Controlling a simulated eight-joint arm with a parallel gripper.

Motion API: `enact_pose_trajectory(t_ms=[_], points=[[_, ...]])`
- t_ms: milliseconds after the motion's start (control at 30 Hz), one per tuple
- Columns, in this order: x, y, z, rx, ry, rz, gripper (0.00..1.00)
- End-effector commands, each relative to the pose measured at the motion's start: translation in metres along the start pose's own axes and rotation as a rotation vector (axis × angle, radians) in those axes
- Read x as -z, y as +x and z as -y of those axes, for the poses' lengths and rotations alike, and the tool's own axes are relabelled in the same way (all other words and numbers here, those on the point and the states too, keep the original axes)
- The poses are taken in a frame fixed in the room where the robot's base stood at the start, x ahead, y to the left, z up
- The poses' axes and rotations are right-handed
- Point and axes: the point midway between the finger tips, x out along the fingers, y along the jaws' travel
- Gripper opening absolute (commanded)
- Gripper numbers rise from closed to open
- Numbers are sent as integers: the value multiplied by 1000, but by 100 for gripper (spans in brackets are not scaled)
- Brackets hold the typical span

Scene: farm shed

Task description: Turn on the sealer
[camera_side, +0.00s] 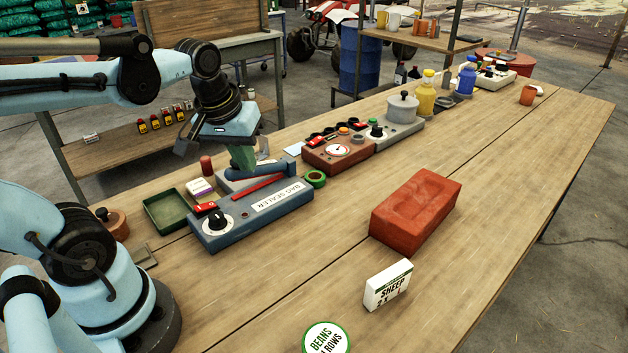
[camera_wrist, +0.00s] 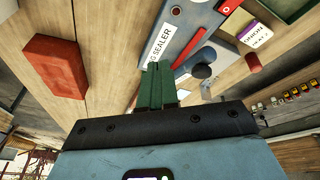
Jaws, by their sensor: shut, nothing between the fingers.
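The bag sealer (camera_side: 228,236) is a blue-grey box with a white "BAG SEALER" label, a red strip, a blue sealing arm and a black dial (camera_side: 217,219). A red rocker switch (camera_side: 205,208) sits at its left end, behind the dial. The sealer also shows at the top of the wrist view (camera_wrist: 178,28), with the red switch (camera_wrist: 227,7) near the top edge. My gripper (camera_side: 243,168) has green fingers, shut and empty, over the right part of the sealer, away from the switch. In the wrist view the fingertips (camera_wrist: 157,66) appear beside the label; I cannot tell whether they touch.
The front bench is mostly clear.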

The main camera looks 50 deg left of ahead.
Motion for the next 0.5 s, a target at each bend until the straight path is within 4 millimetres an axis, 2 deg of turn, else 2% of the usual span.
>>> enact_pose_trajectory(t_ms=[33, 200, 333, 500], points=[[8, -5, 14, 48, -127, 50, 0], [21, -20, 53, 206, -520, 195, 0], [25, -30, 75, 310, -746, 268, 0], [27, -39, 90, 390, -908, 317, 0]])
